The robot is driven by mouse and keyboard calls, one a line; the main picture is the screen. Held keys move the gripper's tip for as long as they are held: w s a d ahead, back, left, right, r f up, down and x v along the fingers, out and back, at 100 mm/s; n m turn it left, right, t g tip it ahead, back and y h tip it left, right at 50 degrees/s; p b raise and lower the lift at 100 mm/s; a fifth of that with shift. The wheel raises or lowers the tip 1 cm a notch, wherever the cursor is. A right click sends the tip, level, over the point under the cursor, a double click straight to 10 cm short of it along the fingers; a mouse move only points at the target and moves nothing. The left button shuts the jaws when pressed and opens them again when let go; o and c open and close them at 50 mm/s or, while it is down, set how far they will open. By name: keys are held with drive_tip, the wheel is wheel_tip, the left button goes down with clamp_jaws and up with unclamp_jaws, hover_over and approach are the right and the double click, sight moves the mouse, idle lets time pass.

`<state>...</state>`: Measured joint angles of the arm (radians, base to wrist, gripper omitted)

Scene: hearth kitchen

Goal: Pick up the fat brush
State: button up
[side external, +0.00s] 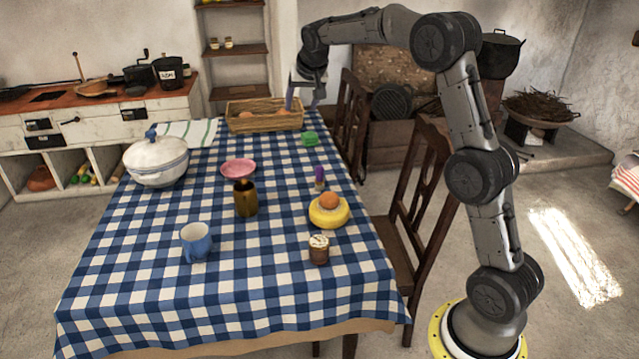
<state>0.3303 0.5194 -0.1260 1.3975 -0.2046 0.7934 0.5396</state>
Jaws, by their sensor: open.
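My gripper (304,100) is at the far end of the table, beside the right end of the wicker basket (238,126). It points down with its fingers apart, and I see nothing between them. I cannot clearly make out the fat brush. A small upright thing with a purple top (319,174) stands on the cloth behind the yellow round thing, well nearer the camera than my gripper. It may be the brush, but it is too small to tell. Orange-brown items show inside the basket, partly hidden.
The checked table (150,290) holds a white tureen (157,165), pink bowl (238,168), brown mug (245,198), blue mug (196,242), jar (319,250), green item (309,139) and yellow round thing (329,217) with an orange ball on top. Chairs (415,190) stand along the right. The table's front is clear.

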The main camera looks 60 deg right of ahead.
drive_tip(key=w+d+f+g, duration=0.1)
drive_tip(key=w+d+f, duration=0.1)
drive_tip(key=d+f, duration=0.5)
drive_tip(key=m+g, duration=0.1)
drive_tip(key=g, duration=0.1)
approach(320, 168)
drive_tip(key=x, duration=0.6)
drive_tip(key=shift+f, duration=0.35)
drive_tip(key=shift+x, duration=2.8)
drive_tip(key=shift+w+r, duration=0.1)
drive_tip(key=shift+w, duration=0.05)
clamp_jaws()
